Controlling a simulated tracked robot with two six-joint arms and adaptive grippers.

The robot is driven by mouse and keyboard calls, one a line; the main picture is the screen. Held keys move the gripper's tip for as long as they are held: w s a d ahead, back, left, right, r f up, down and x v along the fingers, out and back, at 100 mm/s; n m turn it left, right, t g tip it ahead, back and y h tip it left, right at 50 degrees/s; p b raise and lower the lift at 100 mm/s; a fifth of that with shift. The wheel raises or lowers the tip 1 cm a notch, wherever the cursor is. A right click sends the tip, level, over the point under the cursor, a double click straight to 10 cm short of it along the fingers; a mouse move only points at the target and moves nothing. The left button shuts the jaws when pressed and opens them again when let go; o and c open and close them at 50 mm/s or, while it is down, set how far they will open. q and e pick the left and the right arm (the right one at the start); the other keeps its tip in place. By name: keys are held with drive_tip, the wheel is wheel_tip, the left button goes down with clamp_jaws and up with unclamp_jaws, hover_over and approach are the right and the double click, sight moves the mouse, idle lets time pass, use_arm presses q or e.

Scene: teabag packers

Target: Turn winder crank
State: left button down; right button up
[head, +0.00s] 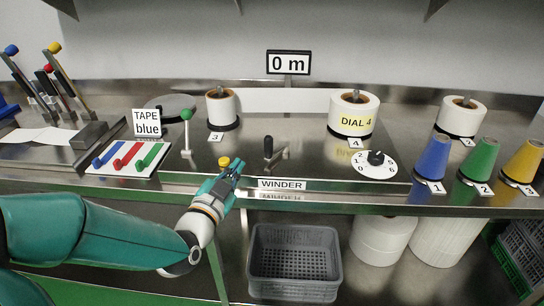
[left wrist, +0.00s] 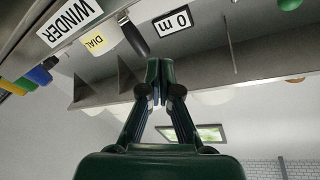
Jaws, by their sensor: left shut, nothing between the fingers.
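The winder crank (head: 268,148) stands on the steel bench behind the WINDER label (head: 282,185), with an upright black handle and a short metal arm. My left gripper (head: 236,166) is shut and empty, just left of the crank and in front of it, apart from it in the head view. In the left wrist view the shut fingertips (left wrist: 161,66) are close below a black handle (left wrist: 134,39), which looks like the crank's; I cannot tell the exact gap. My right gripper is not in view.
A yellow knob (head: 224,161) is right beside my left gripper. A green-topped lever (head: 186,118) stands to the left. The numbered dial (head: 375,158) is to the right. A 0 m display (head: 289,62) is behind. A grey crate (head: 294,282) sits below the bench edge.

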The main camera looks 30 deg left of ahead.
use_arm(q)
drive_tip(key=w+d+m+y+b, duration=0.1)
drive_tip(key=d+m+y+b, duration=0.15)
drive_tip(key=d+m, duration=0.9)
drive_tip(key=shift+n+g, duration=0.4)
drive_tip(key=shift+n, duration=0.05)
drive_tip(key=x, duration=0.9)
drive_tip(key=shift+w+d+f, duration=0.25)
drive_tip(key=shift+w+f, duration=0.05)
drive_tip(key=shift+w, duration=0.15)
drive_tip(key=a, duration=0.3)
drive_tip(key=shift+s+a+b, duration=0.2)
drive_tip(key=shift+b, duration=0.1)
drive_tip(key=shift+a, duration=0.25)
drive_tip(key=shift+h, duration=0.25)
